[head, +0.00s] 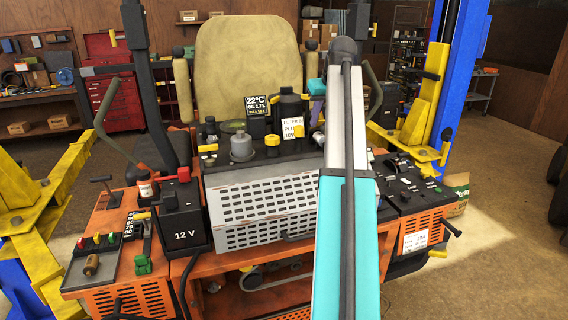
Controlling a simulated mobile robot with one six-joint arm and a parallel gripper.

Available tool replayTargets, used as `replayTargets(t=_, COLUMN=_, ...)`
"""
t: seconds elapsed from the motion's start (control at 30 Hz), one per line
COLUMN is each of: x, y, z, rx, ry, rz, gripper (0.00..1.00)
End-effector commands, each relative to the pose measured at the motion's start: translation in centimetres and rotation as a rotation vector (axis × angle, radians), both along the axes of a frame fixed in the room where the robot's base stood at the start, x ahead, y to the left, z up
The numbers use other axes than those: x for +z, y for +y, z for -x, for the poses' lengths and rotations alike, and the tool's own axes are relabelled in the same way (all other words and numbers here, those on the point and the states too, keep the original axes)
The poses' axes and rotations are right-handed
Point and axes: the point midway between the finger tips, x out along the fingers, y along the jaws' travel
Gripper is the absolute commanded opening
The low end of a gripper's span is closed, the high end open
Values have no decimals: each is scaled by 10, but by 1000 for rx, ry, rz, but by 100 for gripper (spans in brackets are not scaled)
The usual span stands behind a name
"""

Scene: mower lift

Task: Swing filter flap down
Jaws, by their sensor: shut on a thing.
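A light grey slotted panel (262,208) spans the front of the machine below the seat. It is bent into an upper and a lower slotted face, and a dark handle (297,237) shows near its lower right. No part is clearly marked as the filter flap, so I cannot tell whether this panel is it. My arm rises in front of the panel's right side and hides what is behind it.
Behind the panel stand a grey round cap (241,148), a black bottle (288,104) and a white label card (293,128). A 12 V battery box (181,222) is at left, a lever console (405,185) at right. Yellow lift arms (425,100) and a blue post (466,50) flank the machine.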

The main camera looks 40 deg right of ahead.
Motion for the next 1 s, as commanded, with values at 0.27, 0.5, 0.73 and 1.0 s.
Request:
replayTargets(t=0.27, x=-4, y=2, z=6, rx=-1, ry=5, rz=-1, gripper=15)
replayTargets(t=0.5, x=-4, y=2, z=6, rx=-1, ry=4, rz=-1, gripper=15)
replayTargets(t=0.73, x=-10, y=4, z=10, rx=-1, ry=5, rz=-1, gripper=15)
replayTargets(t=1.0, x=-19, y=7, z=18, rx=0, ry=5, rz=-2, gripper=15)
